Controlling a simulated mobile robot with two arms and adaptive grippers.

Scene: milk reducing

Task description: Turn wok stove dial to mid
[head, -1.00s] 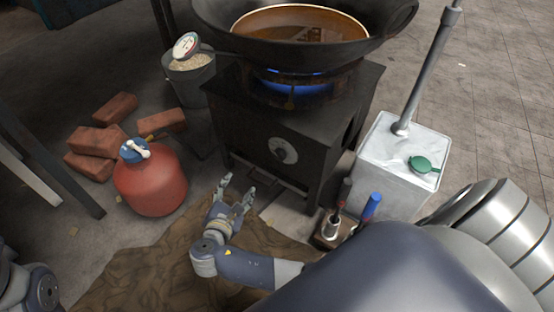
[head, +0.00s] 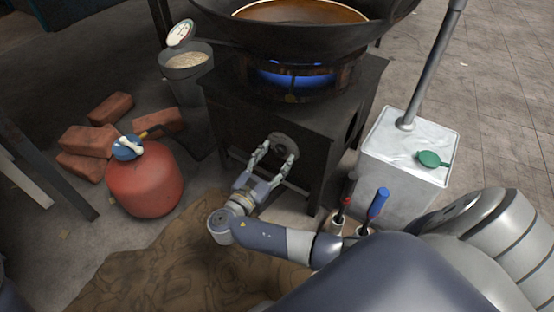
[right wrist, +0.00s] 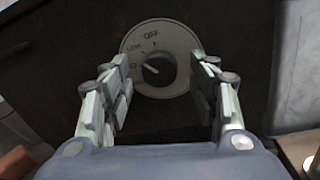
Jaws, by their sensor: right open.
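The black stove (head: 255,125) carries a dial on its front face. The dial (head: 280,139) is partly covered by my right gripper in the head view. In the right wrist view the dial (right wrist: 158,70) is a dark round knob on a pale disc. "OFF" reads at the top and "LOW" at the upper left; a mark farther left is too small to read. The knob's light line points left and slightly up. My right gripper (head: 275,156) is open before the dial, its fingers (right wrist: 163,80) on either side of the knob, apparently apart from it. My left gripper is not in view.
A wok (head: 310,35) of brown liquid sits over a lit blue flame. A red gas canister (head: 145,182) and bricks (head: 85,140) are at the left. A white metal can (head: 405,165) and tools with red and blue handles (head: 376,205) stand at the right.

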